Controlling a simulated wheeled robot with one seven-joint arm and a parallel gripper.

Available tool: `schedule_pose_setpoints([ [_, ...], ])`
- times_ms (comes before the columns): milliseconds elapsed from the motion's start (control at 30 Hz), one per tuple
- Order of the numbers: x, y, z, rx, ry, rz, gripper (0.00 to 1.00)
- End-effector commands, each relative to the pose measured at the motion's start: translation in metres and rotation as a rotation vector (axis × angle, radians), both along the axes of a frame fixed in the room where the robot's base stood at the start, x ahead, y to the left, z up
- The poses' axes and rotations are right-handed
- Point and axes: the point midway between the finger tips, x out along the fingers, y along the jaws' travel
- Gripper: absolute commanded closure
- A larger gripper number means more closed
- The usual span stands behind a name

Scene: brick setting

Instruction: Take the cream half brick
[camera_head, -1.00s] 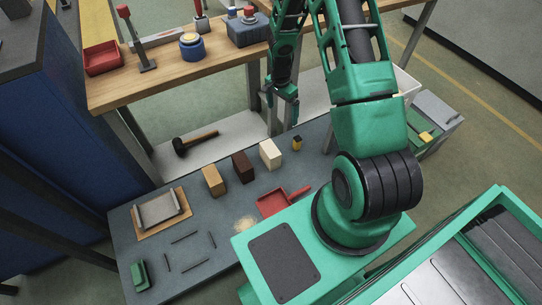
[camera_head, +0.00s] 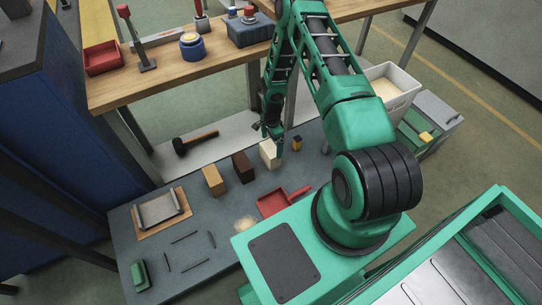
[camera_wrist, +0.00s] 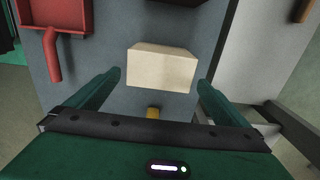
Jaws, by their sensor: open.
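The cream half brick (camera_head: 269,155) stands on the low grey platform, to the right of a dark brown brick. In the wrist view the cream half brick (camera_wrist: 161,68) lies ahead of my gripper, between the lines of its two fingers and a little beyond their tips. My gripper (camera_head: 270,133) is above the cream brick in the head view and partly covers its top. In the wrist view my gripper (camera_wrist: 160,80) is open with nothing between its fingers.
Beside the cream brick stand the dark brown brick (camera_head: 242,167), a tan brick (camera_head: 213,181) and a small yellow-and-black item (camera_head: 297,143). A red dustpan (camera_head: 274,202) lies in front. A mallet (camera_head: 195,142) lies behind on the shelf. The workbench (camera_head: 170,75) edge is near my arm.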

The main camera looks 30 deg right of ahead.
Motion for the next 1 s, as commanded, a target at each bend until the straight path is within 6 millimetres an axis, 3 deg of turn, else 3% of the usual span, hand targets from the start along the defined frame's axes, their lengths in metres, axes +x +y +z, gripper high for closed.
schedule_pose_setpoints([
  [433, 0.000, 0.007, -0.047, 0.000, 0.001, 0.000, 0.00],
  [767, 0.001, 0.007, -0.054, 0.000, -0.001, 0.001, 0.00],
  [833, 0.001, 0.007, -0.054, 0.000, -0.001, 0.001, 0.10],
  [1000, 0.001, 0.007, -0.053, 0.000, -0.001, 0.001, 0.50],
])
